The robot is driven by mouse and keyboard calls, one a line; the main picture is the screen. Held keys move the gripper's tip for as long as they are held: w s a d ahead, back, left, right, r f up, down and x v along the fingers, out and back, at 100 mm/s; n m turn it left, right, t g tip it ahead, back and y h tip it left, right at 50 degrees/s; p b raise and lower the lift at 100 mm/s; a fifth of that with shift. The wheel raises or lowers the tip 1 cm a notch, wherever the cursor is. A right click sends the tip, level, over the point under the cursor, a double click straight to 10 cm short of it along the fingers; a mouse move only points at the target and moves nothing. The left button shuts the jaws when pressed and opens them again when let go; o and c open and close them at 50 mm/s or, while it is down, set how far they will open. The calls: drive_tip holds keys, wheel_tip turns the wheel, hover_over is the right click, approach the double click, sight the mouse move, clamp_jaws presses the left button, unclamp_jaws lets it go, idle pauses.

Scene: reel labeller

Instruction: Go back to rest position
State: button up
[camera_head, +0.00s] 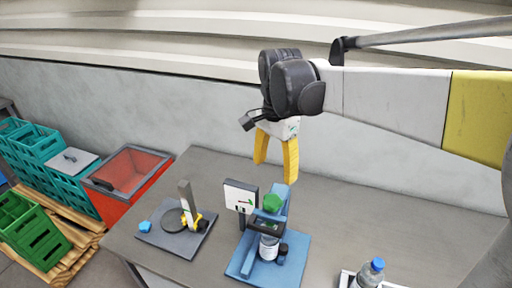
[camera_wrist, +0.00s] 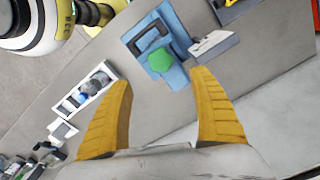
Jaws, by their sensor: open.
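My gripper (camera_head: 277,160) hangs above the back of the grey table (camera_head: 340,210), with its two yellow fingers spread apart. In the wrist view my gripper (camera_wrist: 162,115) also shows open, with nothing between its fingers. Below it in the head view stands a blue device (camera_head: 240,270) with a green knob (camera_head: 272,203) and a white reel. A white panel with a display (camera_head: 240,196) stands just left of it. The blue device (camera_wrist: 176,78) is beyond the fingertips in the wrist view, apart from them.
A dark plate (camera_head: 165,240) with an upright post and yellow part lies at the table's left. A bottle (camera_head: 368,275) stands in a white tray at the front. A red bin (camera_head: 140,170) and green crates (camera_head: 70,190) stand left of the table. A wall runs behind.

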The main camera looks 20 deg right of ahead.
drive_tip(key=s+f+n+t+b, duration=0.1)
drive_tip(key=s+f+n+b, duration=0.1)
drive_tip(key=f+b, duration=0.1)
drive_tip(key=s+f+n+t+b, duration=0.1)
drive_tip(key=s+f+n+b, duration=0.1)
drive_tip(key=s+f+b, duration=0.1)
drive_tip(key=s+f+n+t+b, duration=0.2)
drive_tip(key=s+f+b, duration=0.1)
drive_tip(key=f, duration=0.1)
drive_tip(key=shift+s+n+b, duration=0.15)
drive_tip(key=shift+n+b, duration=0.15)
drive_tip(key=s+f+n+t+b, duration=0.3)
drive_tip(key=s+f+n+b, duration=0.1)
drive_tip(key=f, duration=0.4)
drive_tip(key=shift+s+n+b, duration=0.2)
drive_tip(key=shift+n+b, duration=0.35)
drive_tip(key=shift+n, duration=0.25)
drive_tip(key=shift+f, duration=0.1)
idle(0.7)
